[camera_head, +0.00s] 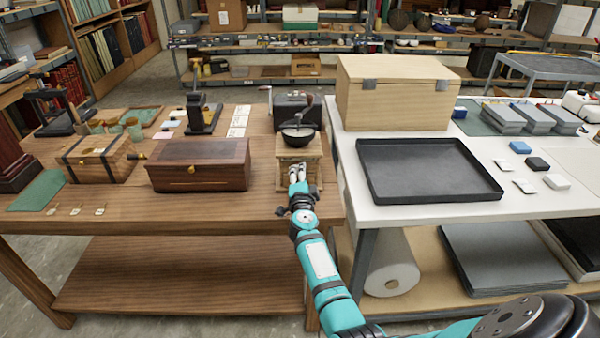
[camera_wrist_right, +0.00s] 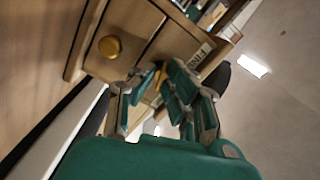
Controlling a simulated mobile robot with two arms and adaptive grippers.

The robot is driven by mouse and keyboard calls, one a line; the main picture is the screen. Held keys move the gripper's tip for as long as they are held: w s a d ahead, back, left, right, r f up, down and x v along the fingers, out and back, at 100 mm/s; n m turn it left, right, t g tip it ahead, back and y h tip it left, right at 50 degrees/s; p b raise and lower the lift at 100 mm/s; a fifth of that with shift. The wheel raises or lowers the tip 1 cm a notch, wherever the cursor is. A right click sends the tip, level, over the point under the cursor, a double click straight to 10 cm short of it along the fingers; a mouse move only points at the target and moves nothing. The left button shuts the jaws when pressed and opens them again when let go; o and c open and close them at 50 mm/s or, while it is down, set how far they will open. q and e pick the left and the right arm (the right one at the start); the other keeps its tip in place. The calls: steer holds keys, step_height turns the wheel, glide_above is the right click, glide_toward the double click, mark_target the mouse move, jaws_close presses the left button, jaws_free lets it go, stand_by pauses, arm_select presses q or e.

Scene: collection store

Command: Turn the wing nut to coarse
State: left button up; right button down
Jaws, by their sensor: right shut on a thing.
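A wooden hand grinder (camera_head: 312,160) with a dark bowl (camera_head: 298,137) and a crank on top stands near the right end of the brown table. In the right wrist view its wooden front (camera_wrist_right: 140,25) appears tilted, with a round brass knob (camera_wrist_right: 110,47) and a label reading "FINE" (camera_wrist_right: 200,57). My right gripper (camera_head: 298,172) reaches the grinder's front. In the wrist view its fingers (camera_wrist_right: 157,80) are shut on a small brass piece, the wing nut (camera_wrist_right: 161,74), mostly hidden between them. No "coarse" marking is readable. My left gripper is not in view.
A dark wooden box (camera_head: 200,165) stands left of the grinder, and a dark metal case (camera_head: 297,108) behind it. The white table (camera_head: 440,218) with a black tray (camera_head: 425,170) and a pale wooden chest (camera_head: 395,95) is close on the right.

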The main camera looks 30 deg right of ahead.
steer(key=m, duration=0.6)
steer(key=shift+f+m, duration=0.1)
steer(key=shift+m, duration=0.2)
steer(key=m+b, duration=0.1)
steer(key=m, duration=0.5)
steer(key=shift+m, duration=0.3)
steer(key=c, duration=1.6)
jaws_free()
steer(key=shift+c, duration=0.2)
